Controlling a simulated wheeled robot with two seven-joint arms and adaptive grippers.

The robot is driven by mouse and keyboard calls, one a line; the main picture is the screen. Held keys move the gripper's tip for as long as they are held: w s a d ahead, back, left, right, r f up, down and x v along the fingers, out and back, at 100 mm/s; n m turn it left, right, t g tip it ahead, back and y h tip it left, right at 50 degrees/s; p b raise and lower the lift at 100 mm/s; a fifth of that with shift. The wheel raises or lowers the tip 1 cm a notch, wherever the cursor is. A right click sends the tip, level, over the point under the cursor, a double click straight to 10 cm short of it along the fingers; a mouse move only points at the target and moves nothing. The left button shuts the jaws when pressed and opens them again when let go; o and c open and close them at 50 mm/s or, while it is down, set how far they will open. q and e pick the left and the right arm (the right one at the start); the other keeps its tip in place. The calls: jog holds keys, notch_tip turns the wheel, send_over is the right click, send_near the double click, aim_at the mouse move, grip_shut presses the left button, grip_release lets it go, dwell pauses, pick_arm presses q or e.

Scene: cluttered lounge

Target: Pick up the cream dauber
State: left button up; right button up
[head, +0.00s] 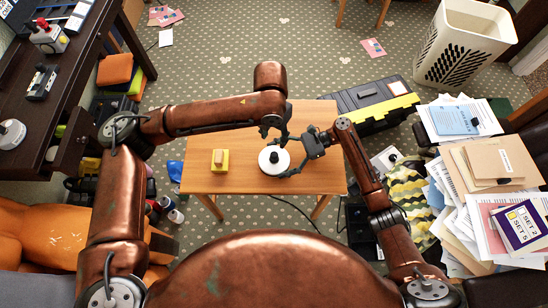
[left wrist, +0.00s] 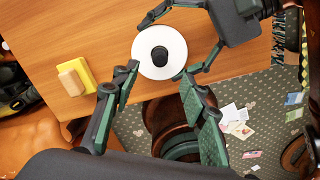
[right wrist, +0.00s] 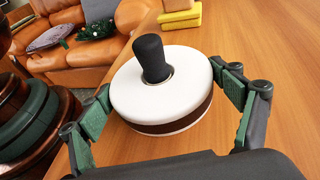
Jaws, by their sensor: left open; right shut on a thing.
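The cream dauber (head: 267,166) is a round, off-white disc with a brown side band and a black upright knob. It is at the right-middle of the wooden table, and shows in the left wrist view (left wrist: 174,63) and the right wrist view (right wrist: 186,95). My right gripper (head: 291,157) is shut on it from the right, one finger on each side of the disc (right wrist: 168,112). I cannot tell whether it rests on the table or is slightly raised. My left gripper (head: 274,137) is open and empty, just beyond the dauber, its fingertips close to the disc.
A yellow block with a wooden piece (head: 219,160) sits on the table (head: 205,185) at left. A black and yellow toolbox (head: 372,103) stands behind the table to the right. Paper stacks (head: 485,165) are at right, a dark desk (head: 75,75) at left. The table's front middle is clear.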

pick_arm(q)
send_over(274, 155)
jog(key=shift+m, duration=0.3)
jog(key=f, duration=0.6)
jog(key=shift+a, duration=0.3)
jog(key=shift+d+f, duration=0.15)
jog(key=shift+f, duration=1.4)
jog(key=shift+d+f, duration=0.1)
jog(key=shift+f, duration=1.4)
grip_shut()
